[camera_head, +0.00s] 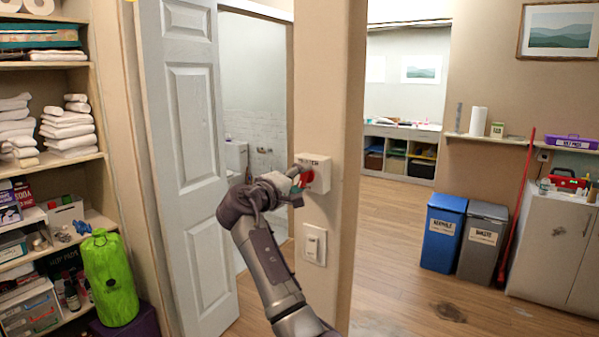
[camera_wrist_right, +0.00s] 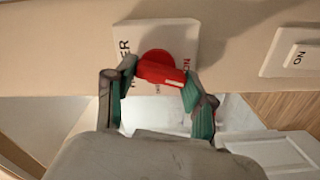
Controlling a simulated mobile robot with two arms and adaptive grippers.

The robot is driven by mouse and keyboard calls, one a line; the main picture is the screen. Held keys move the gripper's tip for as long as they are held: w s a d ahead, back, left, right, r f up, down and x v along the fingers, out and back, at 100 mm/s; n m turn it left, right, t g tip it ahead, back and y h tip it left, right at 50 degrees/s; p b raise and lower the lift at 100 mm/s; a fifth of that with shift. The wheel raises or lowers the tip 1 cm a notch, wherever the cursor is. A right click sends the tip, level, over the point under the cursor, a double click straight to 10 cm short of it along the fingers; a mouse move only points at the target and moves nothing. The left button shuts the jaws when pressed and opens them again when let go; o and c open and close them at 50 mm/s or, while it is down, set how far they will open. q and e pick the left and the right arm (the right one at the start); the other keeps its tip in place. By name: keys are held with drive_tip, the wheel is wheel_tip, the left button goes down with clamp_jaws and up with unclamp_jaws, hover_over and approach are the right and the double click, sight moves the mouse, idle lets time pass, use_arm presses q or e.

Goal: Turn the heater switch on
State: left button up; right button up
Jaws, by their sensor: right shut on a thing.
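The heater switch is a white box (camera_head: 319,165) with a red knob (camera_head: 306,177) on the narrow wall post, centre of the head view. In the right wrist view the box (camera_wrist_right: 185,32) carries partly hidden lettering, and the red knob (camera_wrist_right: 160,68) has a handle with a pale mark beside the letters "ON". My right gripper (camera_head: 298,180) is at the knob, and in the wrist view its fingers (camera_wrist_right: 158,88) close on either side of the red handle. My left gripper is not in view.
A white door (camera_head: 190,150) stands open at left, beside towel shelves (camera_head: 75,157). Blue (camera_head: 442,235) and grey bins (camera_head: 482,243) stand right, with open floor before them.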

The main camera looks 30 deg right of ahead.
drive_tip(key=shift+n+p, duration=1.2)
drive_tip(key=shift+n, duration=0.6)
drive_tip(key=o, duration=1.2)
drive_tip(key=shift+c, duration=0.2)
drive_tip(key=v, duration=1.2)
drive_tip(key=shift+f, duration=0.15)
